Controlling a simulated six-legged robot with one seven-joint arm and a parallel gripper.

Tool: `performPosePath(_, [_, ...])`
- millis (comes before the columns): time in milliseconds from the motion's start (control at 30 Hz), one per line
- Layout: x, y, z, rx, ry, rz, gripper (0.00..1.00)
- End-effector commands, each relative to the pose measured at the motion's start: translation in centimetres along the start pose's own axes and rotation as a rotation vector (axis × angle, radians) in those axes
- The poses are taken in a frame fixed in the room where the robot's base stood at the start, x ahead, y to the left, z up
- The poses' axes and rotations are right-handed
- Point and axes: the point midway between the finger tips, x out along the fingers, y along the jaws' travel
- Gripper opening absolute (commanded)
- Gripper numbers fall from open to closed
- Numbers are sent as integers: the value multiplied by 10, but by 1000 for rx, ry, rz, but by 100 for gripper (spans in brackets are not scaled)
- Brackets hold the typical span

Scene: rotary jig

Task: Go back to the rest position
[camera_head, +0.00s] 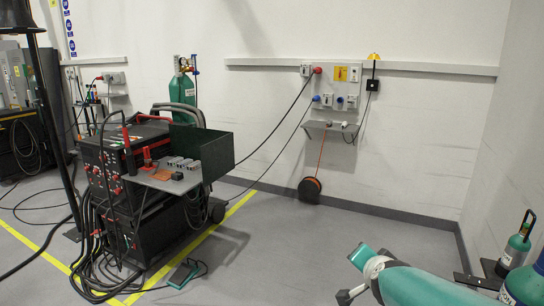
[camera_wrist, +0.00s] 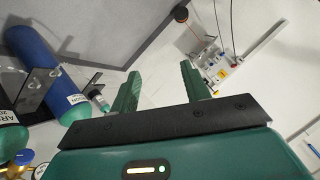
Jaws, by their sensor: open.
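My gripper (camera_wrist: 160,70) shows in the wrist view, its two green fingers spread apart with nothing between them. A black plate and my teal wrist housing fill the bottom of that view. The gripper is tilted toward the wall, with gas cylinders to its left and a wall socket panel (camera_wrist: 218,66) beyond its right finger. In the head view my teal arm reaches in at the lower right; I cannot make out the fingers clearly there. No contact between the gripper and anything else is visible.
A welding cart (camera_head: 125,165) with cables on the floor stands at left. Gas cylinders (camera_head: 515,250) stand by the right wall, close to my arm; a blue cylinder (camera_wrist: 45,70) shows in the wrist view. A cable reel (camera_head: 310,189) sits by the back wall. The middle floor is clear.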

Motion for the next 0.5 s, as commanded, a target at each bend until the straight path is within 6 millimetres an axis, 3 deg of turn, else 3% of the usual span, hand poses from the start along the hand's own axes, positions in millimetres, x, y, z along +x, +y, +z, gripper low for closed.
performPosePath(100, [-49, -21, 36, -202, -153, -58, 47])
performPosePath(200, [-90, -21, 64, -377, -272, -67, 47])
performPosePath(400, [-161, 12, 103, -684, -451, -3, 47])
performPosePath(500, [-182, 28, 110, -770, -500, 39, 47])
